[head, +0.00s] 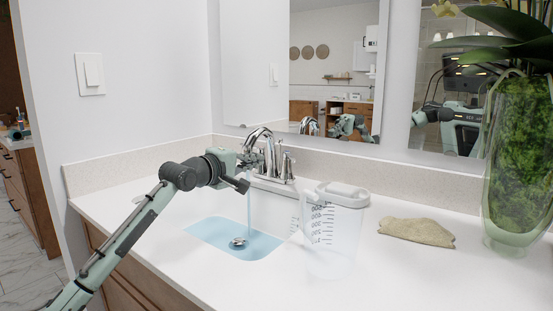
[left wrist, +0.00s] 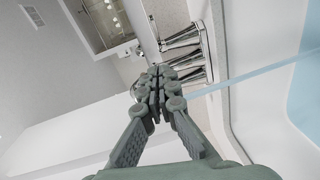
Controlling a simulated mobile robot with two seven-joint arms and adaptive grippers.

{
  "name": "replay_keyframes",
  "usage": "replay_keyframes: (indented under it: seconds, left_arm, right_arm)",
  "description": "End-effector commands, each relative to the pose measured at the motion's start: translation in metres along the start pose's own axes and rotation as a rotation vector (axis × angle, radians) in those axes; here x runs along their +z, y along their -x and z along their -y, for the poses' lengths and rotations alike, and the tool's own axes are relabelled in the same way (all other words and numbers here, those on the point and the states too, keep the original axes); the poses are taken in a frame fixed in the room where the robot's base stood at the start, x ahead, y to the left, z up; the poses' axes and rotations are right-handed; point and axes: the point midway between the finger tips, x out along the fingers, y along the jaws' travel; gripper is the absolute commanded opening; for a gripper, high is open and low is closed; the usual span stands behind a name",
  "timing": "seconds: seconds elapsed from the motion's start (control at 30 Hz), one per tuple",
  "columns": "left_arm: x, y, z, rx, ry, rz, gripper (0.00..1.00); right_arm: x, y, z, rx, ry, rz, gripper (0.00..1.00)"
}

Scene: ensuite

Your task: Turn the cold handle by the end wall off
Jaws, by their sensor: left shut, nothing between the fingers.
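The chrome faucet (head: 262,135) stands at the back of the sink. A stream of water (head: 249,200) falls from its spout into the basin (head: 210,232). The handle on the right side (head: 286,166) shows clear of my arm. The handle by the end wall is hidden behind my left gripper (head: 255,160) in the head view. In the left wrist view my left gripper (left wrist: 157,78) is shut and empty, with its fingertips close to the chrome fittings (left wrist: 185,38); I cannot tell whether they touch. The water stream also shows there (left wrist: 250,75). My right gripper is out of view.
A clear measuring jug (head: 330,245) and a soap dish (head: 343,195) stand right of the basin. A folded beige cloth (head: 416,232) and a tall glass vase with greenery (head: 518,165) are farther right. The backsplash (head: 140,165) and mirror (head: 335,60) rise behind the faucet.

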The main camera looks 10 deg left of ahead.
Motion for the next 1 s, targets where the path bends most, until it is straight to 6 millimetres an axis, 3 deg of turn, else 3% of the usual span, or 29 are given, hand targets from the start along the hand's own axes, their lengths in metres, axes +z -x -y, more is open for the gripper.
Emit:
replay_keyframes:
  seconds: [0.2,0.4,1.0]
  left_arm:
    - [0.000,-0.048,-0.002,0.000,0.002,0.000,0.00]
    - [0.019,-0.071,-0.002,0.001,-0.001,0.001,0.00]
    - [0.028,-0.081,0.000,0.001,0.000,0.000,0.00]
  right_arm:
    - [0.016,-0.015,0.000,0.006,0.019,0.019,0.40]
    - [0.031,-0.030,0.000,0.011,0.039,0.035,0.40]
    - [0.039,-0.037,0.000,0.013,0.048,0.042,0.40]
